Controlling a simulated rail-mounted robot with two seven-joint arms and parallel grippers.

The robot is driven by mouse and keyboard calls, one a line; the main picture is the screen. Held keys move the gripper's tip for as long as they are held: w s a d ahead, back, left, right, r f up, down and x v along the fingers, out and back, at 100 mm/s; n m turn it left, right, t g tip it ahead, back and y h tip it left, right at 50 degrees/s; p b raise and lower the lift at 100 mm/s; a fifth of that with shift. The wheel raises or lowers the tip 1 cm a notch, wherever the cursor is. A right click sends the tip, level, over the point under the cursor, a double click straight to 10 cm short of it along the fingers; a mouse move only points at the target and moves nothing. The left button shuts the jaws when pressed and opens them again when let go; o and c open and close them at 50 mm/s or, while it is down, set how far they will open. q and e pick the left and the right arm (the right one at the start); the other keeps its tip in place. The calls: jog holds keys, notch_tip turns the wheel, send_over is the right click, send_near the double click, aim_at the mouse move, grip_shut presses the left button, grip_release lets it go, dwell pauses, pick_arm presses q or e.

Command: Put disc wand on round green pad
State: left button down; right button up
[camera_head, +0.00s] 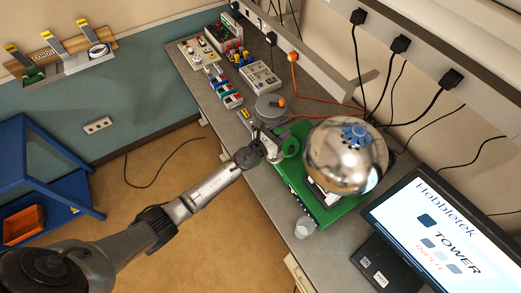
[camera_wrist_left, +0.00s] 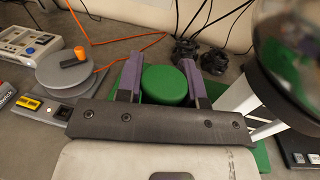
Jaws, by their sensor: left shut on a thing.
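My left gripper (camera_head: 274,152) reaches over the bench at the near edge of the green base. I cannot tell whether this is the disc wand's end or the round green pad. A grey round disc (camera_wrist_left: 66,72) with an orange and black knob lies left of the gripper. It also shows in the head view (camera_head: 268,107). My right gripper is not in view.
A large shiny metal sphere (camera_head: 345,160) stands on the green base (camera_head: 337,213), close right of the gripper. A clear cup (camera_head: 305,227) and a monitor (camera_head: 440,225) are nearer. Meters and small boxes (camera_head: 260,77) fill the far bench. Orange and black cables run behind.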

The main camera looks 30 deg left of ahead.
pick_arm(q)
jog(key=s+a+f+b, duration=0.1)
jog(key=a+f+b, duration=1)
jog(key=b, duration=0.1)
jog(key=shift+a+b, duration=0.2)
jog(key=shift+b, duration=0.2)
jog(key=shift+f, duration=0.15)
jog(key=shift+f, duration=0.15)
jog(key=c, duration=0.8)
grip_release()
jog(key=shift+o, duration=0.2)
